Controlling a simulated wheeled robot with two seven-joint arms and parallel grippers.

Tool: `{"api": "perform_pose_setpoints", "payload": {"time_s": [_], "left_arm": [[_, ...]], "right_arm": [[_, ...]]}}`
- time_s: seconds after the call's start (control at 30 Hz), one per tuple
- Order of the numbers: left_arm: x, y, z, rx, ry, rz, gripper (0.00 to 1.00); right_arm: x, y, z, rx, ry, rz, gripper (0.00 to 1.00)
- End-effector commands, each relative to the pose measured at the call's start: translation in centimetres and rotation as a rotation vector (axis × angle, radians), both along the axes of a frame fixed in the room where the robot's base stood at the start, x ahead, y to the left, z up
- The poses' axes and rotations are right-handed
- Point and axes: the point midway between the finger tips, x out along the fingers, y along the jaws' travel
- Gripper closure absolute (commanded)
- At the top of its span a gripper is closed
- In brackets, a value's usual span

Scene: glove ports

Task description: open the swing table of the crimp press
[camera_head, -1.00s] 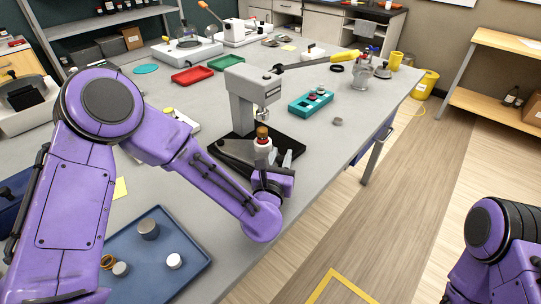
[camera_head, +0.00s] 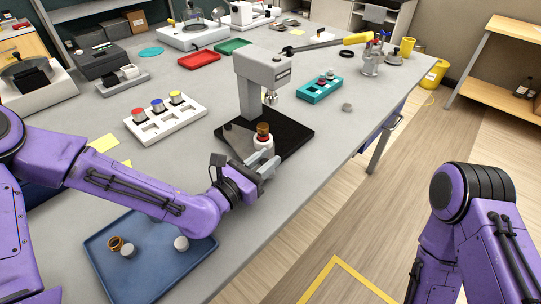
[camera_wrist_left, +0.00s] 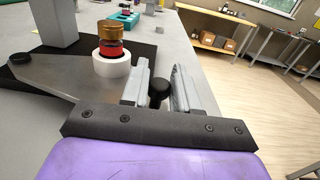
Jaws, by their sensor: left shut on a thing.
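The grey crimp press (camera_head: 249,95) stands on a black base (camera_head: 295,135) near the table's right edge. Its swing table (camera_head: 238,140) is a flat metal plate over the base, also in the left wrist view (camera_wrist_left: 65,82). A white holder (camera_wrist_left: 112,66) on the plate bears an upright vial with an amber top (camera_wrist_left: 111,32) and a red band. The vial (camera_head: 263,129) stands in front of the press head, not clearly under it. My left gripper (camera_head: 264,166) is shut on the black knob (camera_wrist_left: 158,88) at the plate's near end. My right gripper is out of view.
A blue tray (camera_head: 110,275) with small caps lies at the front left. A white rack (camera_head: 165,128) is left of the press, a teal rack (camera_head: 320,88) right of it. The yellow-ended lever (camera_head: 355,38) reaches right. Free floor lies beyond the table's right edge.

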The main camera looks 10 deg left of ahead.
Motion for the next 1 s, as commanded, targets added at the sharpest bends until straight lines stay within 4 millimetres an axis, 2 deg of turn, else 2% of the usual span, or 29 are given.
{"api": "perform_pose_setpoints", "payload": {"time_s": [0.3, 0.77, 0.8, 0.83, 0.87, 1.0], "left_arm": [[-0.8, 1.4, 0.2, -0.002, -0.002, -0.036, 1.00], [-0.9, 1.6, 0.1, -0.001, -0.002, -0.041, 1.00], [-0.9, 1.6, 0.1, -0.001, -0.002, -0.041, 0.68], [-0.9, 1.6, 0.1, -0.001, -0.002, -0.041, 0.58], [-0.9, 1.6, 0.1, -0.001, -0.002, -0.041, 0.52], [-0.9, 1.6, 0.1, -0.001, -0.001, -0.042, 0.52]], "right_arm": [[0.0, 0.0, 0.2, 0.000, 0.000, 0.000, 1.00], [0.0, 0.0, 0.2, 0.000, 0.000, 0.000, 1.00], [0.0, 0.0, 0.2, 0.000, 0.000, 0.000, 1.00], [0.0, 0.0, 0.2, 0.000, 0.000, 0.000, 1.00], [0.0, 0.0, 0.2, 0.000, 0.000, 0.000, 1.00], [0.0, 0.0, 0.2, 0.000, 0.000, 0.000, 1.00]]}}
